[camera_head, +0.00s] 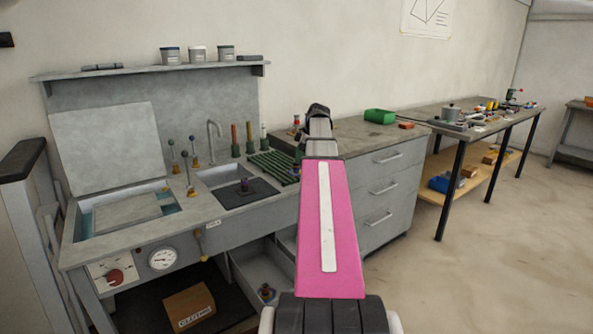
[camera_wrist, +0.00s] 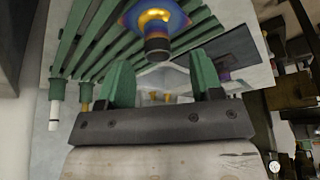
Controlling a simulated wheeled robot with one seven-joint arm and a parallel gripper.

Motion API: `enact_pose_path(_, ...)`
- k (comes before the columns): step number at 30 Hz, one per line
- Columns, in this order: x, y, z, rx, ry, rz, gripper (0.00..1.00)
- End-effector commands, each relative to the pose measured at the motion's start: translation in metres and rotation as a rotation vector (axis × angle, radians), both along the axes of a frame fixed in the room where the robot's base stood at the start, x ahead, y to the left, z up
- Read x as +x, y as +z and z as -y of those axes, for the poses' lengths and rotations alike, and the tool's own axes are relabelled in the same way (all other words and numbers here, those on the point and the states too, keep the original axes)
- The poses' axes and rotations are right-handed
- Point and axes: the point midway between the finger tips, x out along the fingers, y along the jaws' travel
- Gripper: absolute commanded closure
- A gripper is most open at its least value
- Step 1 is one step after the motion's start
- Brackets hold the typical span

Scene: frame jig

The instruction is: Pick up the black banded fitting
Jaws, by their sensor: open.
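A fitting with a purple-blue flange, a gold ring and a dark cylindrical end (camera_wrist: 157,46) shows at the top of the wrist view, beside the green slatted rack (camera_wrist: 85,40). It lies just beyond my gripper (camera_wrist: 164,82), whose two green fingers are apart with nothing between them. I cannot tell for sure that this is the black banded fitting. My gripper is hidden behind my arm in the head view.
Another fitting (camera_head: 267,291) sits in the open compartment under the counter. Upright rods (camera_head: 249,138) stand behind the rack, and a tap (camera_head: 213,140) rises behind the sink. The floor at right is clear.

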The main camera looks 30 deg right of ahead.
Motion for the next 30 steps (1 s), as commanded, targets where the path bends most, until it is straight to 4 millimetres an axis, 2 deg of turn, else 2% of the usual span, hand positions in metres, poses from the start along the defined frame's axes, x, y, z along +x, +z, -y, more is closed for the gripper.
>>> enact_pose_path(12, 0.009, -0.043, -0.012, 0.001, 0.001, -0.002, 0.40)
enact_pose_path(20, 0.010, -0.047, -0.013, 0.000, 0.000, 0.000, 0.40)
enact_pose_path(25, 0.010, -0.047, -0.013, 0.000, -0.001, 0.000, 0.92)
enact_pose_path(26, 0.010, -0.047, -0.013, 0.000, -0.001, 0.000, 0.98)
enact_pose_path(30, 0.010, -0.047, -0.013, 0.000, 0.000, 0.000, 0.98)
